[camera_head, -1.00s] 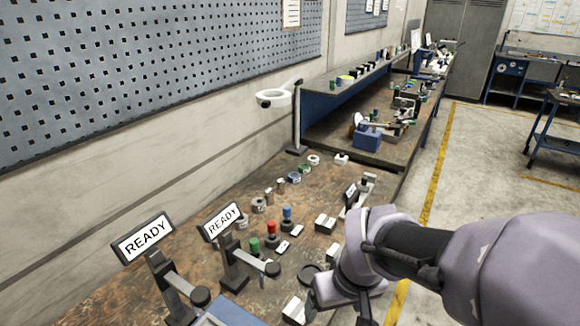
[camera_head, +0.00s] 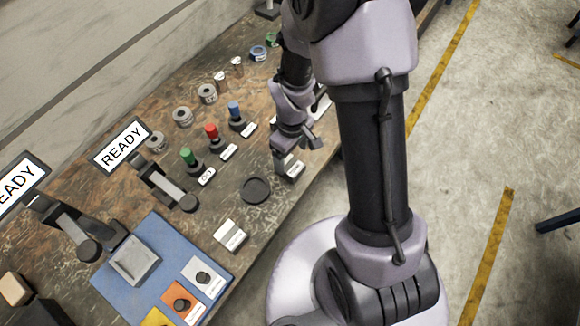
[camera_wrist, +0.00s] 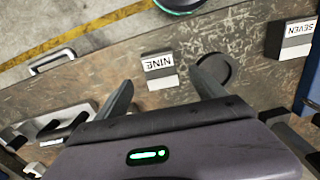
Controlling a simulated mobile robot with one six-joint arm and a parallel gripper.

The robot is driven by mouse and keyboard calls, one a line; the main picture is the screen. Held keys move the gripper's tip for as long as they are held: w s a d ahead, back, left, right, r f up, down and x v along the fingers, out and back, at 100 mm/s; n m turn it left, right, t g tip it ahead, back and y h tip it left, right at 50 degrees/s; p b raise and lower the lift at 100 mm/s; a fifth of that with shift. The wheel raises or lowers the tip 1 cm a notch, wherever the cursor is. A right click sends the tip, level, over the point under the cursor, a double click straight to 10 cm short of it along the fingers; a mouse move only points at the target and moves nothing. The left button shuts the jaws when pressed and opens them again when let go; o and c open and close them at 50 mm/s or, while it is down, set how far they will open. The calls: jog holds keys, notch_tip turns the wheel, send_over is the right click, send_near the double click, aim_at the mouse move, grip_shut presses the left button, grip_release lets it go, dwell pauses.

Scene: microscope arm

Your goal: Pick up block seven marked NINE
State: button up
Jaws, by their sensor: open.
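The block marked NINE (camera_wrist: 160,76) is a dark block with a white label, seen upside down in the wrist view. It lies beyond and between my open fingers (camera_wrist: 162,86), with nothing gripped. In the head view, my gripper (camera_head: 296,151) hangs over a small white-topped block (camera_head: 292,173) near the bench's front edge; its label is unreadable there and my gripper hides part of it. A second block, marked SEVEN (camera_wrist: 294,40), sits at the right of the wrist view. How high my fingertips are above the NINE block is hard to tell.
A dark round disc (camera_head: 255,189) lies close to the block; it also shows in the wrist view (camera_wrist: 213,69). Green (camera_head: 188,158), red (camera_head: 212,134) and blue (camera_head: 235,113) knobs stand behind. A blue mat (camera_head: 165,242) and READY signs (camera_head: 122,145) are at left.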

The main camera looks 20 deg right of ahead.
aim_at(290, 165)
jog(key=f+b, duration=0.1)
jog(key=f, duration=0.4)
jog(key=f+b, duration=0.1)
jog(key=f, duration=0.1)
jog(key=shift+w+a+f+b, duration=0.1)
jog(key=shift+w+f+b, duration=0.05)
jog(key=shift+w+b, duration=0.15)
grip_shut()
